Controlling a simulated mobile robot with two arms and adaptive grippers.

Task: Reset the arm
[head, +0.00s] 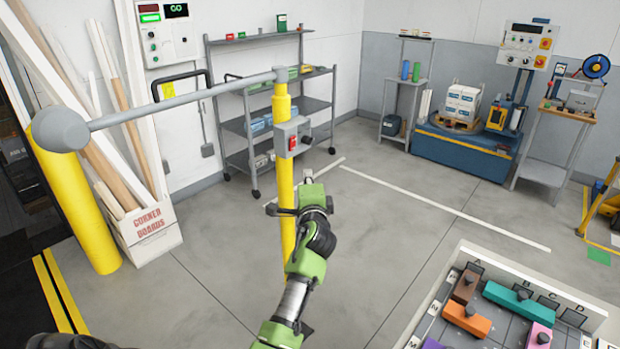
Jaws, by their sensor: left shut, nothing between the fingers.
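A grey arm (185,99) runs slanting from a large grey ball end (60,130) at the left to the top of a slim yellow post (281,102). A grey switch box (292,137) with a red part and a dark knob is fixed to this post. My left gripper (309,187) is shut and empty, below the switch box and in front of the post, hiding part of it. I cannot tell whether it touches the post. The grey arm is well above it and apart from it. My right gripper is not in view.
A thick yellow bollard (78,205) and a corner-boards box (150,232) stand at the left. A wheeled shelf rack (238,126) is behind the post. A lettered tray (583,302) with coloured knobbed blocks lies at the lower right. The middle floor is clear.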

